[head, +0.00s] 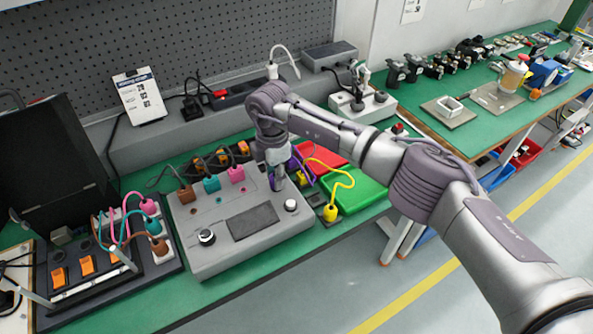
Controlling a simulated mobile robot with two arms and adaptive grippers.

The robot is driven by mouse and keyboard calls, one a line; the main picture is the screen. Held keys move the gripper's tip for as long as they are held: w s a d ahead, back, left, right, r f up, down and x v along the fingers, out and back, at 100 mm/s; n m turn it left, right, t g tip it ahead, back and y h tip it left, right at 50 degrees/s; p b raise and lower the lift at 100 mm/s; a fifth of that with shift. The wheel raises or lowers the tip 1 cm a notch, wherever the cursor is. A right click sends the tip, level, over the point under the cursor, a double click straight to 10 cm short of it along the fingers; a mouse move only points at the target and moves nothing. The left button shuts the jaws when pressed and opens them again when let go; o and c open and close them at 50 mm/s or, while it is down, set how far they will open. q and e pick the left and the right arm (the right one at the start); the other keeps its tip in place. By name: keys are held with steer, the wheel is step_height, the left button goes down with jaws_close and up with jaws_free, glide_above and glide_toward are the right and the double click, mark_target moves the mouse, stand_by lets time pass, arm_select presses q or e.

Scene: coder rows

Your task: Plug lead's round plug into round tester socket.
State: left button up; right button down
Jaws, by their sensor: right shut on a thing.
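The grey tester box (215,245) stands on the green bench. My right gripper (277,184) points down at the right end of that row. It is shut on a plug that it mostly hides; purple cable (295,164) shows beside it, so this looks like the purple lead. Whether the plug touches the tester, its exact shape and the socket below are hidden. My left gripper is not in view.
A yellow plug (330,213) with a curled yellow cable stands right of the tester. Green (355,195) and red (325,152) trays lie behind it. A black panel with orange switches and coloured leads (88,266) is at left. The bench front edge is clear.

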steer(key=c, duration=0.7)
jaws_free()
steer(key=shift+f, duration=0.1)
steer(key=shift+c, duration=0.2)
